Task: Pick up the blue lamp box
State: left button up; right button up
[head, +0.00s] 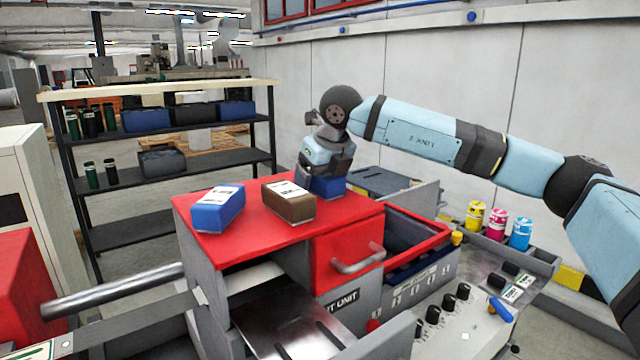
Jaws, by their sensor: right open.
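Two blue boxes are on the red top (255,232) of the machine. One blue box (218,208) with a white label lies at the left. The other blue box (328,186) stands at the back right, directly under my right gripper (326,172). I cannot tell from the labels which one is the lamp box. A brown box (291,208) with a white label lies between them. My right gripper points down and is open, its fingers at the top of the back blue box. The fingertips are partly hidden. My left gripper is not in view.
An open red-rimmed drawer (415,232) is right of the red top. Yellow, magenta and cyan bottles (497,225) stand in a tray further right. A shelf rack (190,160) with dark boxes and bottles stands behind. A metal roller (115,290) sticks out at the left.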

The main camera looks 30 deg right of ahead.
jog(key=c, duration=1.2)
jog(key=shift+r+p, duration=0.35)
jog(key=shift+p, duration=0.1)
jog(key=shift+r+b, duration=1.45)
jog(key=shift+r, duration=8.45)
